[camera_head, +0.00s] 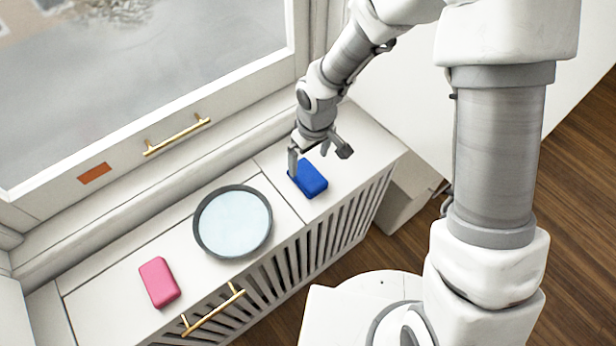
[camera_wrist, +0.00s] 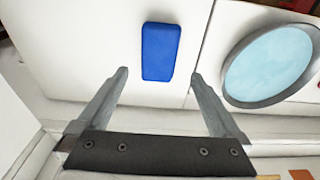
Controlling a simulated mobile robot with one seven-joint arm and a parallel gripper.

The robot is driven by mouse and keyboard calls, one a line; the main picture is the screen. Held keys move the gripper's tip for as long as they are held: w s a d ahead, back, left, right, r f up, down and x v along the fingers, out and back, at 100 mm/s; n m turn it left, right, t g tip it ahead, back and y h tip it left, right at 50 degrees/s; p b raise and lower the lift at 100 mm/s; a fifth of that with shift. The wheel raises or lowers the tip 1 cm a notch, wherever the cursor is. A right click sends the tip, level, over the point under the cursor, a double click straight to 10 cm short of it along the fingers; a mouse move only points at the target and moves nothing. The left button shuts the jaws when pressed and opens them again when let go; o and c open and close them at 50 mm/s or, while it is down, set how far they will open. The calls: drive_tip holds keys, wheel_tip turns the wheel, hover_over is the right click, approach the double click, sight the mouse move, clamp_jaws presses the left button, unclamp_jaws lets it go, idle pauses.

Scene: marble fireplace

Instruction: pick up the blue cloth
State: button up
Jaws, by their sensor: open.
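The blue cloth (camera_head: 310,178) looks like a small folded rectangular block. It lies on the white slatted cabinet top (camera_head: 282,205), near its right end. In the wrist view the blue cloth (camera_wrist: 160,52) lies ahead of the fingertips, roughly centred between them. My gripper (camera_head: 318,160) is above the cloth in the head view, with its fingers spread and nothing between them. In the wrist view my gripper (camera_wrist: 158,75) is also open and empty. I cannot tell the exact height of the fingertips above the cloth.
A round grey-rimmed dish (camera_head: 197,236) with a pale blue inside sits left of the cloth. A pink block (camera_head: 159,283) lies farther left. A window with a brass handle (camera_head: 178,136) stands behind the cabinet. Another brass handle (camera_head: 213,310) is at the front edge.

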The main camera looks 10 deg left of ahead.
sight(308, 174)
drive_tip(key=f, duration=0.5)
drive_tip(key=f+b, duration=0.1)
drive_tip(key=f, duration=0.2)
drive_tip(key=shift+w+a, duration=0.25)
drive_tip(key=shift+w, duration=0.1)
drive_tip(key=c, duration=1.2)
drive_tip(key=shift+r, duration=0.1)
drive_tip(key=shift+r, duration=0.65)
wheel_tip(308, 174, up, 3)
drive_tip(key=shift+r+p, duration=0.1)
drive_tip(key=shift+p, duration=0.35)
drive_tip(key=s+d+r, duration=0.1)
drive_tip(key=d+r, duration=0.1)
drive_tip(key=d, duration=0.1)
drive_tip(key=s+d+r+p, duration=0.1)
drive_tip(key=s+d+r, duration=0.1)
drive_tip(key=d, duration=0.2)
drive_tip(key=s+d+r+p, duration=0.1)
drive_tip(key=s+d+r, duration=0.1)
drive_tip(key=d, duration=0.1)
drive_tip(key=shift+s+d+r, duration=0.15)
drive_tip(key=shift+s+d, duration=0.05)
drive_tip(key=shift+s, duration=0.05)
